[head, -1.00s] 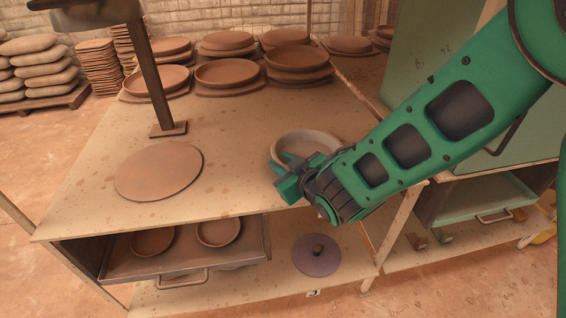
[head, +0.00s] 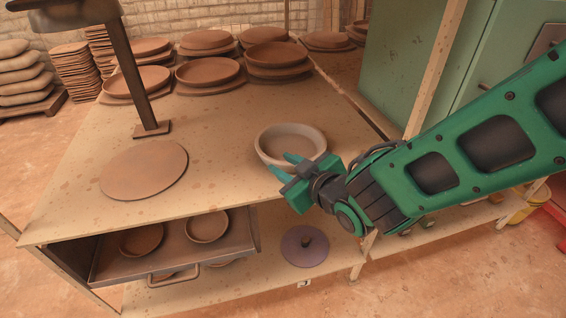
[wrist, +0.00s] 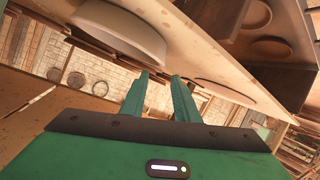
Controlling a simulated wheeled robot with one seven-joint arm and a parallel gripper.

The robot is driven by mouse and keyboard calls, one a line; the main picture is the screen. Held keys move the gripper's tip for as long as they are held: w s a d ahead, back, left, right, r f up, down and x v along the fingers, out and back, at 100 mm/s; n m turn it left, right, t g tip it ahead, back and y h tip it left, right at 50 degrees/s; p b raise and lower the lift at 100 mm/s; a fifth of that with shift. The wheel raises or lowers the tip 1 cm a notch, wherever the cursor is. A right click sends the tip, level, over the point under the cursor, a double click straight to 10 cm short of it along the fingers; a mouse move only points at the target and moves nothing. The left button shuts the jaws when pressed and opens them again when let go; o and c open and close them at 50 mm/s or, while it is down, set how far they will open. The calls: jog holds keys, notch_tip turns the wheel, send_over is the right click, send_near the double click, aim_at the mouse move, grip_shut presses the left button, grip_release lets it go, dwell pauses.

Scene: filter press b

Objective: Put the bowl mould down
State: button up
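The bowl mould, a pale round shallow bowl (head: 291,137), stands upright on the tan tabletop (head: 225,120), near its right edge. My gripper (head: 280,163) is at the near side of the bowl, with its teal fingers spread apart and nothing between them. One fingertip overlaps the bowl's near wall in the head view; I cannot tell there if it touches. In the wrist view my gripper (wrist: 163,75) shows a gap between its fingers, and the bowl (wrist: 122,28) lies outside them, to the upper left.
A flat brown disc (head: 143,170) lies on the table at the left, near a dark post (head: 138,75). Several clay dishes (head: 208,72) fill the back. Below are a drawer with two dishes (head: 207,227) and a purple disc (head: 304,246). A green cabinet (head: 400,65) stands right.

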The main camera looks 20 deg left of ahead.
jog(key=shift+v, duration=0.8)
jog(key=shift+d, duration=0.1)
